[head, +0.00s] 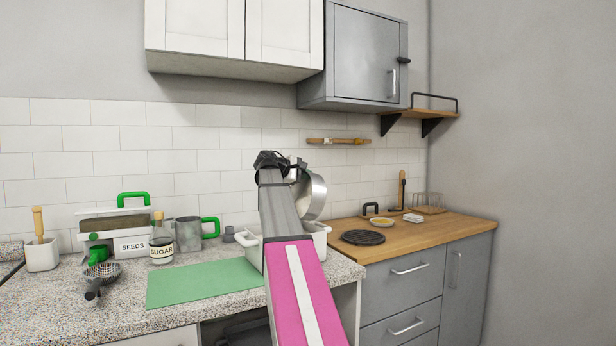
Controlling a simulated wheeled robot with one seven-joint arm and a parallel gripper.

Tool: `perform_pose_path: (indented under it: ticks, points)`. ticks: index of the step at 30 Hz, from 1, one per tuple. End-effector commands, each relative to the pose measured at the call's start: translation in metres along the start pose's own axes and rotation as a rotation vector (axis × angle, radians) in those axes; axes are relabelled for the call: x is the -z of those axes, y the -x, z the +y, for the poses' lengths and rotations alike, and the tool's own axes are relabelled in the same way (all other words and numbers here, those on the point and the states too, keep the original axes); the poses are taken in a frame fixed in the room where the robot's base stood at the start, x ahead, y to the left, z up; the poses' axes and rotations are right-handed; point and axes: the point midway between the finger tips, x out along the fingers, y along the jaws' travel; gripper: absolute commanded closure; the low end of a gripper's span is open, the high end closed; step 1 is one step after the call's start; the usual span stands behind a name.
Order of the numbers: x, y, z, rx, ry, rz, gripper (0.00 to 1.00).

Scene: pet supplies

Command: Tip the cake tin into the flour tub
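The cake tin (313,196) is a round silver pan, tilted on its side in the air. My gripper (293,168) is at its upper left rim and appears shut on it; the fingers are small and partly hidden. A white tub (321,236), which seems to be the flour tub, stands on the counter below the tin. My pink and grey arm covers the tub's middle, and its contents cannot be seen. The tin is above the tub's right part, apart from it.
On the speckled counter (55,308) lie a green mat (200,283), a sugar jar (161,245), a metal mug (189,235), a seeds box (128,240) and a strainer (102,272). A black trivet (363,237) lies on the wooden counter at right. Cupboards (240,35) hang above.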

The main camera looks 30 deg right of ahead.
Motion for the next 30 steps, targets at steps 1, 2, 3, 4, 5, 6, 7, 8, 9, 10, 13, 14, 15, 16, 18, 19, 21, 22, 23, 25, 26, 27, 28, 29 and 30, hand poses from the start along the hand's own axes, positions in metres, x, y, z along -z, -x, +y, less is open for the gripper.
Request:
perform_pose_path:
  ticks: [1,2,3,4,5,6,7,8,9,10,13,14,15,16,18,19,21,22,23,25,26,27,28,29,30]
  points:
    - [0.000,0.002,-0.001,-0.010,0.002,-0.004,1.00]
    - [0.000,0.003,-0.001,-0.014,0.002,-0.006,1.00]
    - [0.000,0.004,-0.001,-0.021,0.003,-0.009,1.00]
    - [0.001,0.004,-0.002,-0.026,0.004,-0.011,1.00]
    - [0.001,0.005,-0.002,-0.032,0.004,-0.014,1.00]
    - [0.001,0.006,-0.002,-0.039,0.005,-0.017,1.00]
    - [0.001,0.007,-0.003,-0.044,0.005,-0.018,1.00]
    - [0.002,0.008,-0.003,-0.049,0.006,-0.020,1.00]
    - [0.002,0.009,-0.003,-0.056,0.006,-0.023,1.00]
    - [0.002,0.010,-0.003,-0.062,0.007,-0.026,1.00]
    - [0.003,0.013,-0.004,-0.079,0.009,-0.032,1.00]
    - [0.003,0.014,-0.005,-0.084,0.010,-0.034,1.00]
    - [0.004,0.015,-0.005,-0.091,0.011,-0.037,1.00]
    - [0.004,0.016,-0.005,-0.096,0.011,-0.039,1.00]
    - [0.004,0.018,-0.006,-0.108,0.013,-0.044,1.00]
    - [0.004,0.018,-0.006,-0.113,0.014,-0.047,1.00]
    - [0.004,0.020,-0.006,-0.124,0.015,-0.052,1.00]
    - [0.004,0.021,-0.006,-0.129,0.015,-0.054,1.00]
    - [0.005,0.022,-0.006,-0.134,0.016,-0.056,1.00]
    - [0.005,0.024,-0.006,-0.145,0.017,-0.061,1.00]
    - [0.005,0.025,-0.006,-0.150,0.017,-0.063,1.00]
    - [0.005,0.026,-0.006,-0.156,0.017,-0.065,1.00]
    - [0.005,0.027,-0.006,-0.162,0.018,-0.067,1.00]
    - [0.005,0.028,-0.006,-0.167,0.018,-0.070,1.00]
    - [0.005,0.029,-0.006,-0.174,0.019,-0.072,1.00]
